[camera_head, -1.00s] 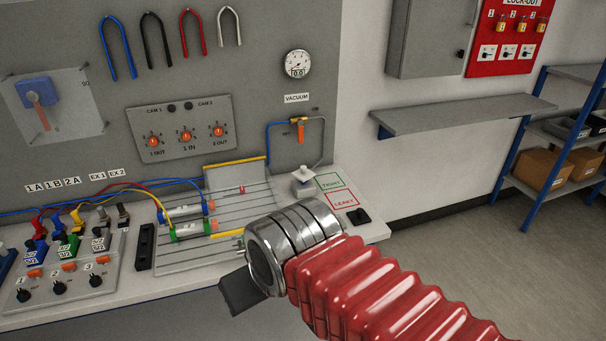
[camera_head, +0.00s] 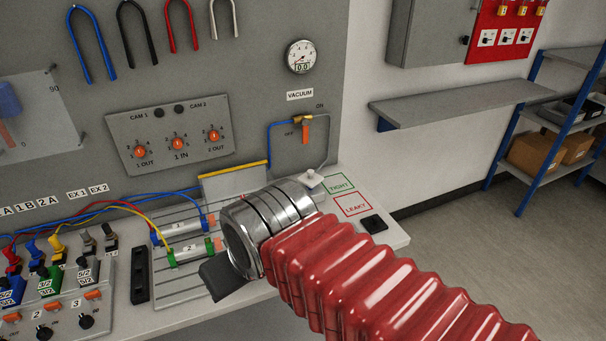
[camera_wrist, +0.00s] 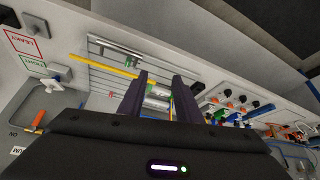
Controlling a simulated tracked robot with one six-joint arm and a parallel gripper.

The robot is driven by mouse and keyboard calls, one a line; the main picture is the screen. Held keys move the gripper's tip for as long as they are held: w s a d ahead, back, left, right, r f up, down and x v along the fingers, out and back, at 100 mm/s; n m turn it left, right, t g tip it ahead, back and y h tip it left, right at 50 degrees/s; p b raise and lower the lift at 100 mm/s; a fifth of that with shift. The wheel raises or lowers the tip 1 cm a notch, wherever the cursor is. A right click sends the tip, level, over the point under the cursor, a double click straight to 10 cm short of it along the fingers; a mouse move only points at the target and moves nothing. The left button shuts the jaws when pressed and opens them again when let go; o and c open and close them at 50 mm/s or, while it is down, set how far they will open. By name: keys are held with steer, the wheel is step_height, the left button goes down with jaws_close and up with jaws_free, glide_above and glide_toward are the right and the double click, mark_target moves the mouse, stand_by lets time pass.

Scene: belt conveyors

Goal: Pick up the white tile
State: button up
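A small white block with a knob-like top (camera_head: 312,180), which looks like the white tile, sits on the bench beside the TIGHT square (camera_head: 341,187). My arm's metal wrist partly covers it in the head view. In the head view only a dark finger (camera_head: 228,279) shows past the wrist.
The grooved plate (camera_head: 188,281) carries two clear cylinders (camera_head: 190,249) with hoses, and a yellow-edged upright plate (camera_head: 235,186) stands behind. A valve panel (camera_head: 55,290) is at the left. The vacuum gauge (camera_head: 301,57) and tap (camera_head: 304,128) are on the grey board.

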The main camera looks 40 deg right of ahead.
steer(key=shift+w, duration=0.2)
steer(key=shift+o, duration=0.9)
